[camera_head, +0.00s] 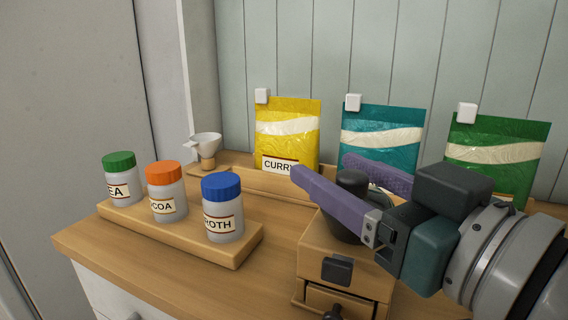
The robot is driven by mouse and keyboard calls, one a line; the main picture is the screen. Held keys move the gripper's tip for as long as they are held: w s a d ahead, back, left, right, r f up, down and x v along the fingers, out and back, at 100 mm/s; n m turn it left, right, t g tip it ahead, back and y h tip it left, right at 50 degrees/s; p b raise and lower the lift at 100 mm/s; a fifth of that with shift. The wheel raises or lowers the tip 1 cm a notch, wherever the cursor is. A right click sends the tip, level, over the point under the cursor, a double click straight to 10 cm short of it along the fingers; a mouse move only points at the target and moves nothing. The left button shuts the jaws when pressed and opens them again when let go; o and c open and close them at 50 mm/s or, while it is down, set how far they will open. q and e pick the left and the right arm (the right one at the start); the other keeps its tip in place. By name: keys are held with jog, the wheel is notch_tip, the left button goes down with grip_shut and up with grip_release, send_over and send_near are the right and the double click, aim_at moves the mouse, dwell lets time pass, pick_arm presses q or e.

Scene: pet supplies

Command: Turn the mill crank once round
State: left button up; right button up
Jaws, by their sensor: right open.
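The mill (345,250) is a wooden box on the counter, with a dark round top (347,222), a dark plate on its front and a small drawer below. My right gripper (322,170) comes in from the right with its two purple fingers open. The mill's dark top shows between and below the fingers, and the near finger crosses in front of it. I cannot tell whether the fingers touch it. The crank cannot be clearly made out; part of the mill's top is hidden behind my gripper. My left gripper is not in view.
A wooden rack (190,252) at the left holds jars with green, orange and blue lids. Yellow (287,130), teal (380,135) and green (497,155) bags stand along the back. A white scoop-like funnel (205,145) stands behind the jars. Counter between rack and mill is clear.

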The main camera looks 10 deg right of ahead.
jog(key=shift+x, duration=0.95)
jog(key=shift+c, duration=0.2)
grip_shut()
dwell(0.6)
